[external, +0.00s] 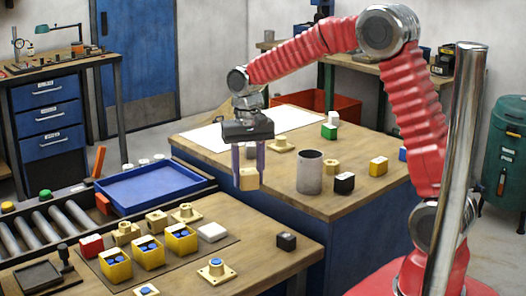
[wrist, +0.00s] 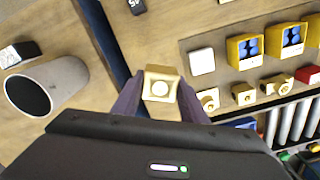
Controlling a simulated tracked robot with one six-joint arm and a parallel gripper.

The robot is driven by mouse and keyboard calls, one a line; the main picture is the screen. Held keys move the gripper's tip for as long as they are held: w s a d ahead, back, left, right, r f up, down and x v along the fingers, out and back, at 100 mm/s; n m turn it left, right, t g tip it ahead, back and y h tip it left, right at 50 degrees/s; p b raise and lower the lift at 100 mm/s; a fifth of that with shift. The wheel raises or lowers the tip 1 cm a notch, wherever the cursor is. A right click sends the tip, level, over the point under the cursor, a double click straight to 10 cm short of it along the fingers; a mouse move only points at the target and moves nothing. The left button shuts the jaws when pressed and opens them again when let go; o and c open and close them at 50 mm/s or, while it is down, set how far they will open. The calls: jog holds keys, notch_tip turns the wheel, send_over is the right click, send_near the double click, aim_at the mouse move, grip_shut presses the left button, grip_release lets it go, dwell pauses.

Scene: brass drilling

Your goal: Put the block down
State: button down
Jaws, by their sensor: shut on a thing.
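A brass-coloured block (external: 249,181) is held between the two purple fingers of my gripper (external: 248,172), which is shut on it. The fingers point down, and the block appears to hang in the air near the front left edge of the blue-sided bench (external: 330,208).
A grey cylinder (external: 310,172) and a black-and-white block (external: 344,183) stand right of my gripper. The front bench holds yellow boxes (external: 181,238), a white block (external: 212,231) and a black block (external: 286,241). A blue tray (external: 150,187) lies left. A white sheet (external: 290,119) lies behind.

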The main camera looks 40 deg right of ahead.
jog(key=w+d+r+m, duration=0.25)
jog(key=w+d, duration=0.25)
jog(key=d, duration=0.3)
notch_tip(320, 180, up, 3)
jog(key=m, duration=1)
send_over(326, 156)
jog(key=shift+a+f, duration=0.1)
jog(key=shift+f, duration=0.1)
jog(key=shift+f, duration=3.05)
jog(key=shift+f, duration=1.85)
jog(key=c, duration=1.1)
grip_release()
jog(key=shift+s+f, duration=0.1)
jog(key=shift+f, duration=0.05)
